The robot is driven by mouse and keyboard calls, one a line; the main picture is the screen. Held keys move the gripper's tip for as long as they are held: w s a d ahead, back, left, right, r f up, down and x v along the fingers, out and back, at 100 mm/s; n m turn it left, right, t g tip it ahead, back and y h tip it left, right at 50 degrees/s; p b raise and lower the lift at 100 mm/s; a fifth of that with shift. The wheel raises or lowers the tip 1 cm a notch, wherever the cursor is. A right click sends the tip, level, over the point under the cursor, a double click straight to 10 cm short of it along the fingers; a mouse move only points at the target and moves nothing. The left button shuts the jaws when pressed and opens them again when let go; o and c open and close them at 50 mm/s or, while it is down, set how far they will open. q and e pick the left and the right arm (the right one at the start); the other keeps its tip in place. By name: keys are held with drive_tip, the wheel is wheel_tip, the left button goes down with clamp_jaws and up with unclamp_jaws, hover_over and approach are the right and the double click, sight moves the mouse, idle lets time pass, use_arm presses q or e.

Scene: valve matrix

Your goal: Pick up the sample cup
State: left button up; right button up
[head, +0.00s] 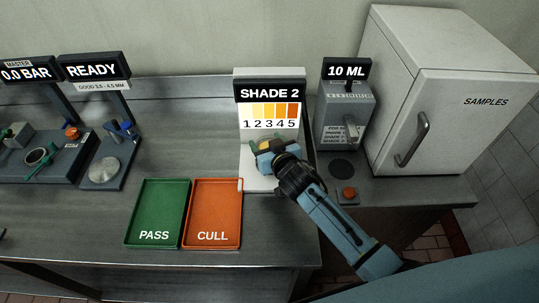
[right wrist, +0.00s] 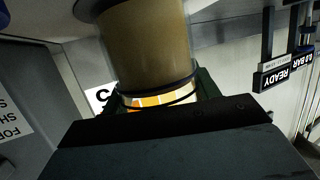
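The sample cup (right wrist: 148,45) is a clear round cup with brownish-yellow contents and a dark ring near its rim. In the head view it shows as a small yellowish patch (head: 268,143) in front of the SHADE 2 display. My right gripper (head: 268,150) is at the cup, over the white base of the shade station (head: 258,182). In the right wrist view its dark green fingers lie against both sides of the cup near the ring, with no clear gap. I cannot tell whether the cup still rests on the station. My left gripper is not in view.
A green PASS tray (head: 157,212) and an orange CULL tray (head: 213,213) lie at the front of the steel counter. The 10 ML dispenser (head: 345,115) and the white SAMPLES fridge (head: 440,100) stand to the right. A gauge station (head: 50,158) is at left.

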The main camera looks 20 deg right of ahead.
drive_tip(key=c, duration=0.7)
drive_tip(key=shift+o, duration=0.2)
drive_tip(key=shift+r, duration=0.1)
